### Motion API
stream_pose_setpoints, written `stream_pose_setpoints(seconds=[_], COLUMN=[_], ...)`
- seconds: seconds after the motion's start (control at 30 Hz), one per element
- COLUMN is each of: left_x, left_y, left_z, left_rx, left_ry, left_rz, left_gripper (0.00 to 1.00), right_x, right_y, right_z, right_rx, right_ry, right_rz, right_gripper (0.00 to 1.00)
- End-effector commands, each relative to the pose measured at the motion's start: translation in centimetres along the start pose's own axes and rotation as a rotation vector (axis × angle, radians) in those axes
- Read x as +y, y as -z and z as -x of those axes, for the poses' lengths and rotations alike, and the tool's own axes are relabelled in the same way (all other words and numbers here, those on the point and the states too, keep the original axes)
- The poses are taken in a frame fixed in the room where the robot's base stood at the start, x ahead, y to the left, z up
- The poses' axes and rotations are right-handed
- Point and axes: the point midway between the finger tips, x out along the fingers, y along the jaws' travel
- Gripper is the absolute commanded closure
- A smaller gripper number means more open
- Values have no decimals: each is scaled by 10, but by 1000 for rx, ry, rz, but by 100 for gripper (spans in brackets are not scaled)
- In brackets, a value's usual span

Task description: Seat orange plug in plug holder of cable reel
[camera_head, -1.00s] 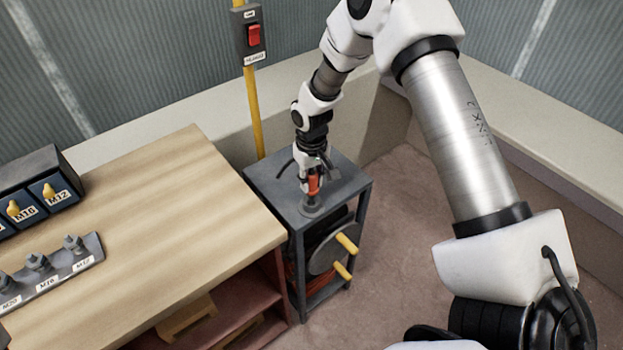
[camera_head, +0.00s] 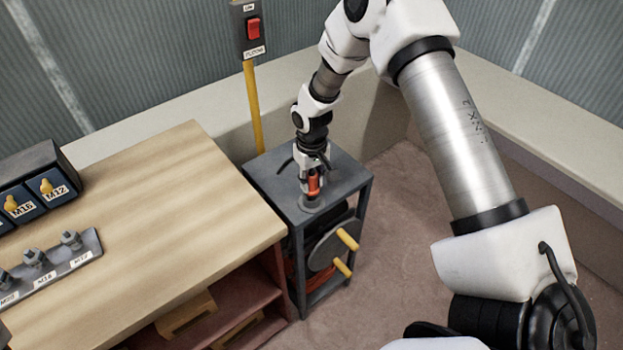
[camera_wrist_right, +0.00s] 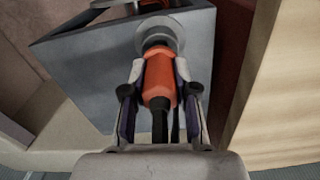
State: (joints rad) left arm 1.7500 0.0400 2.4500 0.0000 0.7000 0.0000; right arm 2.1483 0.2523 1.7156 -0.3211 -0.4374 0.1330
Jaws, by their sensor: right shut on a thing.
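The orange plug (camera_head: 314,184) is upright between the fingers of my right gripper (camera_head: 312,180), over the grey top of the cable reel stand (camera_head: 346,180). In the right wrist view my right gripper (camera_wrist_right: 160,95) is shut on the orange plug (camera_wrist_right: 160,72). The plug's front end meets the round grey plug holder (camera_wrist_right: 160,36); how deep it sits inside cannot be told. The plug holder (camera_head: 311,204) also shows in the head view, directly below the plug. The cable reel (camera_head: 325,250) with yellow handles hangs inside the stand. My left gripper is not in view.
A wooden workbench (camera_head: 180,220) stands close left of the reel stand. It carries a grey rail with labelled fittings (camera_head: 50,265) and a box of labelled bins (camera_head: 35,190). A yellow post with a red switch (camera_head: 253,28) stands behind. Carpet at right is clear.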

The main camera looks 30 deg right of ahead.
Motion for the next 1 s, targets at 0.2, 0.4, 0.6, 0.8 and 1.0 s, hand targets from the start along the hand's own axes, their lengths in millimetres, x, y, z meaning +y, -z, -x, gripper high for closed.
stream_pose_setpoints(seconds=[0.2, 0.4, 0.6, 0.8, 1.0], left_x=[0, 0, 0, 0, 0], left_y=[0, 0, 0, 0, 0], left_z=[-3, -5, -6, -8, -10], left_rx=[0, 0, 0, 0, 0], left_ry=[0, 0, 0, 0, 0], left_rz=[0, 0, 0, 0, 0], left_gripper=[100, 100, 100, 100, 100], right_x=[0, 0, 0, 0, 0], right_y=[0, 0, 0, 0, 0], right_z=[-5, -9, -13, -17, -20], right_rx=[1, 0, 0, 0, 0], right_ry=[0, 0, 0, 0, 0], right_rz=[0, 0, 0, 0, 0], right_gripper=[100, 100, 100, 100, 100])
